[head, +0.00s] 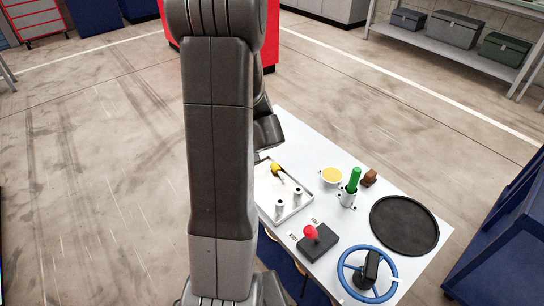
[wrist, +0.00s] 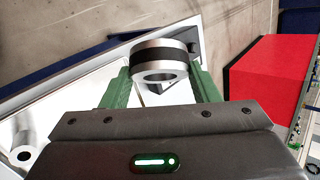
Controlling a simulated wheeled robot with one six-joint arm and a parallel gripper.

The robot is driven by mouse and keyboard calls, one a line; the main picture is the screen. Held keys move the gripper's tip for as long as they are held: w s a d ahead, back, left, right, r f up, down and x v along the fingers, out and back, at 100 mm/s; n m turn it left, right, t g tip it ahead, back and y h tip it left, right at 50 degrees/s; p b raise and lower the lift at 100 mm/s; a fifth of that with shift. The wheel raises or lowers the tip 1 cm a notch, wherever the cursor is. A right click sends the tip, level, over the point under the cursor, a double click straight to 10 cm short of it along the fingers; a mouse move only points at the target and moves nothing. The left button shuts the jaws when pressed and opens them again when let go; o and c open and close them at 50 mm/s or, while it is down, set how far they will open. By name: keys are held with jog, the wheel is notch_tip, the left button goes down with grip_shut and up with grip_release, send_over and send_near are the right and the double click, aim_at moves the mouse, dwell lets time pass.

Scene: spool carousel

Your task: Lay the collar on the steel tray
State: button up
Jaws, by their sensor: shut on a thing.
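The collar (wrist: 152,57), a silver ring with a black band and an open bore, sits between the green fingers of my gripper (wrist: 158,88) in the wrist view. My gripper is shut on it. The steel tray (head: 304,207) lies on the white table in the head view, partly hidden by my arm. A yellow-handled tool (head: 278,169) and two small silver cylinders (head: 280,209) are in the tray. A bright tray-like surface shows below and left of my gripper in the wrist view; how far below the collar is, I cannot tell. My arm hides my gripper and the collar in the head view.
Right of the tray are a yellow-filled bowl (head: 331,175), a green-handled thing in a cup (head: 354,180), a brown block (head: 369,178) and a black round mat (head: 404,225). A red-knobbed dark box (head: 318,245) and a blue handwheel (head: 343,276) stand nearer.

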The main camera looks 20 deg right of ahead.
jog(key=d+f+n+h+b, duration=0.2)
jog(key=d+n+h+b, duration=0.7)
jog(key=d+n+b, duration=0.5)
jog(key=f+b, duration=0.2)
jog(key=a+f+b, duration=0.1)
jog(key=f+b, duration=0.2)
jog(key=a+f+b, duration=0.1)
jog(key=f+b, duration=0.1)
jog(key=b, duration=0.1)
jog(key=shift+s+a+f, duration=0.25)
jog(key=shift+s+f, duration=0.15)
dwell(0.4)
jog(key=shift+m, duration=0.3)
jog(key=o, duration=1.3)
